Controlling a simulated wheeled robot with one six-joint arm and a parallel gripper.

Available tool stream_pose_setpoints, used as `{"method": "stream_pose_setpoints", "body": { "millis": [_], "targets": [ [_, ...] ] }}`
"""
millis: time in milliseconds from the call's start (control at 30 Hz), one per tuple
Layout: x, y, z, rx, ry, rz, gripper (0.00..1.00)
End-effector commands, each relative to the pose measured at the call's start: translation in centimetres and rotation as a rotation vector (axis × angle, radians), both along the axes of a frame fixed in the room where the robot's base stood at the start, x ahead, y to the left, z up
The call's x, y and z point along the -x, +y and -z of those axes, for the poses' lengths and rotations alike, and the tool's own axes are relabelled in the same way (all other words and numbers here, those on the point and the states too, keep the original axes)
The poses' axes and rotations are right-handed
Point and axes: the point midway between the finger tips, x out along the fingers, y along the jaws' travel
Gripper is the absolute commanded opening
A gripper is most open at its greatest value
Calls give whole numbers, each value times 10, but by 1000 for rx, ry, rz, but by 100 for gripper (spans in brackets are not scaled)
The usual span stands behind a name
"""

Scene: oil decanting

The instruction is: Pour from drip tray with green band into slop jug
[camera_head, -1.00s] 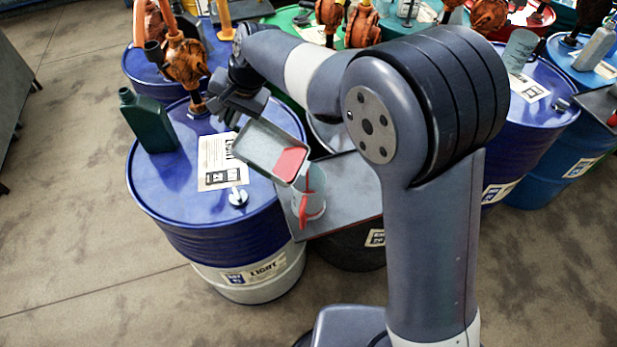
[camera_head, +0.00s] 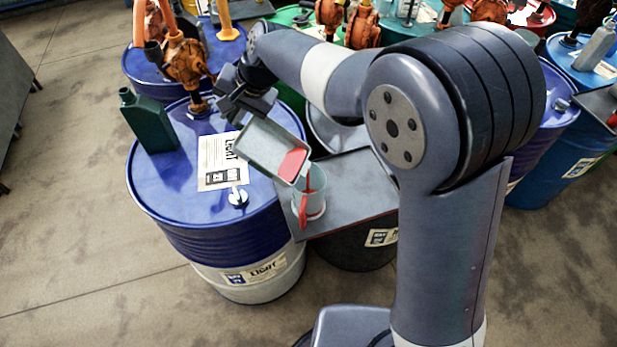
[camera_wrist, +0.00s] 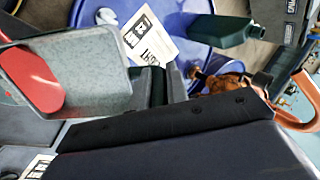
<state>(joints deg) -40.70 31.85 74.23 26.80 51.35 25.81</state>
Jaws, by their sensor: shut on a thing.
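The drip tray (camera_head: 264,146) is a grey-green rectangular tray, tilted steeply with its lower corner over the jug. Red liquid lies at its low end, and a red stream falls into the slop jug (camera_head: 318,203). The jug is light grey with a red handle and stands upright on a dark plate. My gripper (camera_head: 240,113) is shut on the tray's upper end. In the wrist view the tray (camera_wrist: 92,68) fills the left side, with red liquid in it. No green band can be made out on the tray. The jug's inside is mostly hidden.
The jug stands on a dark flat plate (camera_head: 352,190) over a black drum. More drums and pumps crowd the back.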

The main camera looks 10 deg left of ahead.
Motion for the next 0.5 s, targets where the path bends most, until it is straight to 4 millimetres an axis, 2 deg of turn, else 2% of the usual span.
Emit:
{"method": "stream_pose_setpoints", "body": {
  "millis": [500],
  "targets": [
    [0,-5,-7,-40,-6,0,0]
  ]
}}
